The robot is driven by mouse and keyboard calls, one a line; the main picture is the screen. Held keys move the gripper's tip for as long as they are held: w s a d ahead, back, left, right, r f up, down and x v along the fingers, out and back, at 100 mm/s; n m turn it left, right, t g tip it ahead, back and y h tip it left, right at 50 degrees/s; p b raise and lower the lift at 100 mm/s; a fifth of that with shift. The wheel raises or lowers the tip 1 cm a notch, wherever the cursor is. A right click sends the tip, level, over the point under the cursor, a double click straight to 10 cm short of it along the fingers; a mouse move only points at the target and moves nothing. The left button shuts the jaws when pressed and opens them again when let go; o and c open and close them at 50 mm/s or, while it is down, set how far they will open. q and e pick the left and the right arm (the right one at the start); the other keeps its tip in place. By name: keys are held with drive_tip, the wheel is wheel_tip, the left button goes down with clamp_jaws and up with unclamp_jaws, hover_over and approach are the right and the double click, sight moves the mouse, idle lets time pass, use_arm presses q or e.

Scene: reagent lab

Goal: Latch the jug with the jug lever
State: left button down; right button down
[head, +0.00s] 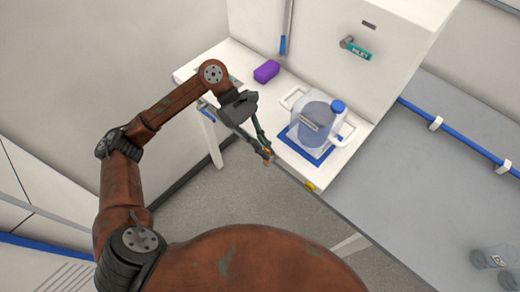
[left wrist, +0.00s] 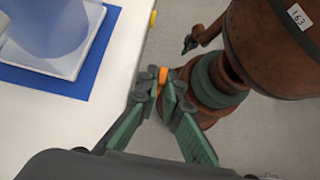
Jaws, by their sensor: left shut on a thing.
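The clear jug (head: 316,122) with a blue cap and pale handles stands upright on a blue mat (head: 298,143) on the white bench. Its lower part also shows at the upper left of the left wrist view (left wrist: 50,25). My left gripper (head: 268,157) is at the bench's front edge, to the left of the jug and apart from it. Its fingers (left wrist: 163,84) are shut on a small orange piece (left wrist: 162,75), mostly hidden between them. I cannot tell whether this piece is the jug lever.
A purple block (head: 266,71) lies on the bench behind the gripper. A yellow piece (head: 310,186) sits at the bench's front edge. A teal-handled valve (head: 356,48) is on the white housing behind. A grey counter with a blue rail (head: 460,141) is at right.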

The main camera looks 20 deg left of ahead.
use_arm(q)
drive_tip(key=c, duration=2.1)
unclamp_jaws()
use_arm(e)
drive_tip(key=shift+s, duration=0.35)
use_arm(q)
drive_tip(key=shift+a+r, duration=0.1)
drive_tip(key=v, duration=1.2)
use_arm(e)
drive_tip(key=shift+w, duration=0.1)
